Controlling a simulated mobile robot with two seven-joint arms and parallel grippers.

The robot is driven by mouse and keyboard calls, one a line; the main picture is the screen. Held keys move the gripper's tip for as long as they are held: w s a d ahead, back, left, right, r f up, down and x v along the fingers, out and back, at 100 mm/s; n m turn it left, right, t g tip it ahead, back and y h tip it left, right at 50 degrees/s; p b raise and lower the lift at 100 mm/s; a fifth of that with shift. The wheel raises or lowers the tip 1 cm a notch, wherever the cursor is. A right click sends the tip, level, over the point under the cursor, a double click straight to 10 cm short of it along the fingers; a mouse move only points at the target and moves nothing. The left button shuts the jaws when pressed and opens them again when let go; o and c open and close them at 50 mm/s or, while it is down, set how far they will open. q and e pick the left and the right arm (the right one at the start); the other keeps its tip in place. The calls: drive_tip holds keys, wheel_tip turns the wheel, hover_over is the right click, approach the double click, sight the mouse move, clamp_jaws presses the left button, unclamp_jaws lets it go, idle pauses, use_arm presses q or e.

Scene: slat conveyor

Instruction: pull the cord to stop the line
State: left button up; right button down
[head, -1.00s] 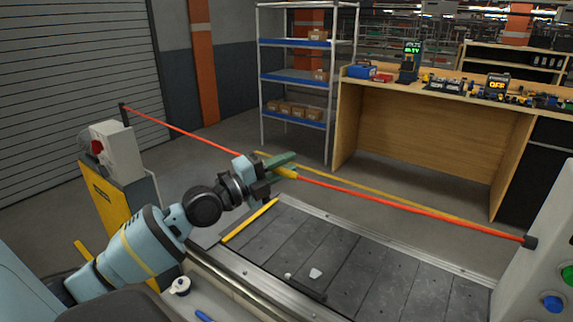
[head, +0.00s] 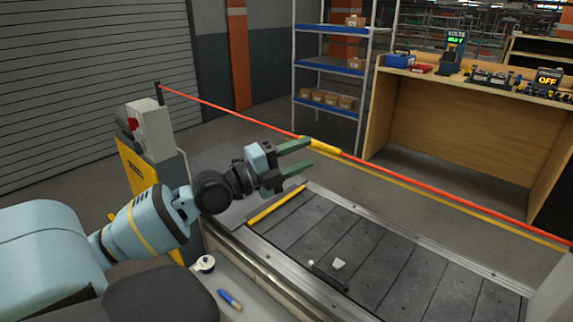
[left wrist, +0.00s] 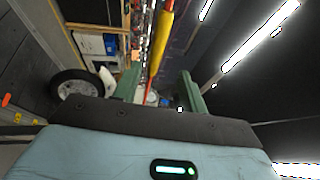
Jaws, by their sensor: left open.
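A red cord (head: 230,117) with a yellow grip (head: 322,146) on it stretches across the far side of the slat conveyor. My left gripper (head: 311,155) is open and empty on the near side of the cord, its green fingers pointing at the yellow grip. The upper fingertip is close to the grip's left end; I cannot tell if they touch. In the left wrist view the yellow grip (left wrist: 162,40) lines up with the gap between the open fingers (left wrist: 160,80). My right gripper is not in view.
The cord's left end meets a post by a grey switch box (head: 148,128) with a red part. The conveyor (head: 400,270) carries a small white piece (head: 339,264) and a dark bar. A workbench (head: 450,140) and shelves (head: 330,66) stand behind. A blue marker (head: 230,300) lies in front.

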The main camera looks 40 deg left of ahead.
use_arm(q)
drive_tip(key=shift+b+v, duration=0.6)
drive_tip(key=shift+v, duration=1.45)
drive_tip(key=shift+d, duration=0.1)
